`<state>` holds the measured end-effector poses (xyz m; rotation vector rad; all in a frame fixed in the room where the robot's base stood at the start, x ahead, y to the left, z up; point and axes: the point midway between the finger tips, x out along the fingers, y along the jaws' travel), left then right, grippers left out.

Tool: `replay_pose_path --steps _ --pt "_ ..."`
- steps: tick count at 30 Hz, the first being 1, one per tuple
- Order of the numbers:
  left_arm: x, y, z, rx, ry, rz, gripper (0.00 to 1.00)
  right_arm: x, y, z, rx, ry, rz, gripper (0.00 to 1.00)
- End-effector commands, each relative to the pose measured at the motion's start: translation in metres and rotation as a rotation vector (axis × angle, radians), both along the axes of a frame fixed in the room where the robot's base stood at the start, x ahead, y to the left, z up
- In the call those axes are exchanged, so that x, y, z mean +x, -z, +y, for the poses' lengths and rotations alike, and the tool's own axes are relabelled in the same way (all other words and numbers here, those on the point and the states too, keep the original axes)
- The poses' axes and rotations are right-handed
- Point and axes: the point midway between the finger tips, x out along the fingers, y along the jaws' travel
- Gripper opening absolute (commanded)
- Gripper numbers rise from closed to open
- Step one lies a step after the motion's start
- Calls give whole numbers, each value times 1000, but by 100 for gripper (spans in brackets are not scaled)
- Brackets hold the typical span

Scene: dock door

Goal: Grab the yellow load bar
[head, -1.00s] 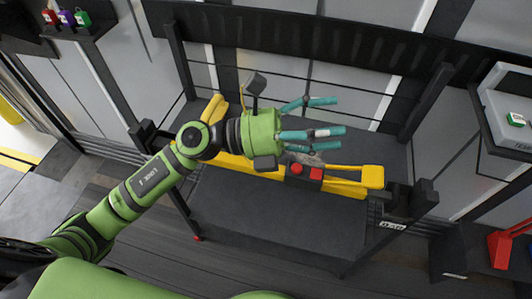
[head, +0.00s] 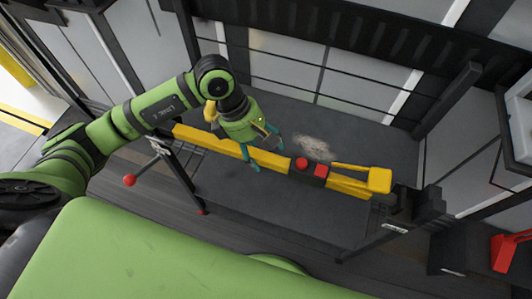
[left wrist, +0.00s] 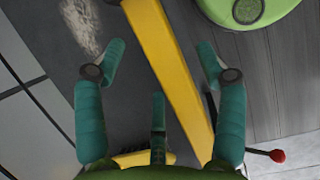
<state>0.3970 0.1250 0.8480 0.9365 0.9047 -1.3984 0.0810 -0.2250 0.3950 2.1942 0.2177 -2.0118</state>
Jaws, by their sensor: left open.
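The yellow load bar (head: 235,148) lies slantwise across the dark platform. In the left wrist view the bar (left wrist: 168,65) runs lengthwise between the spread fingers (left wrist: 157,62), with a gap on both sides. I cannot tell whether the fingertips reach below its top. The gripper and wrist hide part of the bar in the head view. My right gripper is not visible.
A dark rail frame (head: 185,45) stands behind and beside the platform (head: 270,215). A red-knobbed lever (head: 129,180) sticks out at the left front, and its knob shows in the left wrist view (left wrist: 278,155). A dark bracket (head: 415,207) stands at the bar's right end.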

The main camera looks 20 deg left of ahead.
Motion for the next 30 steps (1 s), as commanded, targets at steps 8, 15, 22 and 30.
replay_pose_path --steps 8,15,22,30 --pt "0 21 -9 -1 0 -1 71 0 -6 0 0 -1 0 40" --pt "0 21 -9 -1 0 -1 39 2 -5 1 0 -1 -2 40" --pt "1 19 -10 -5 0 -4 0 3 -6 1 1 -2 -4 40" --pt "1 17 -10 -5 -1 -4 0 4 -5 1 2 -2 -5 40"
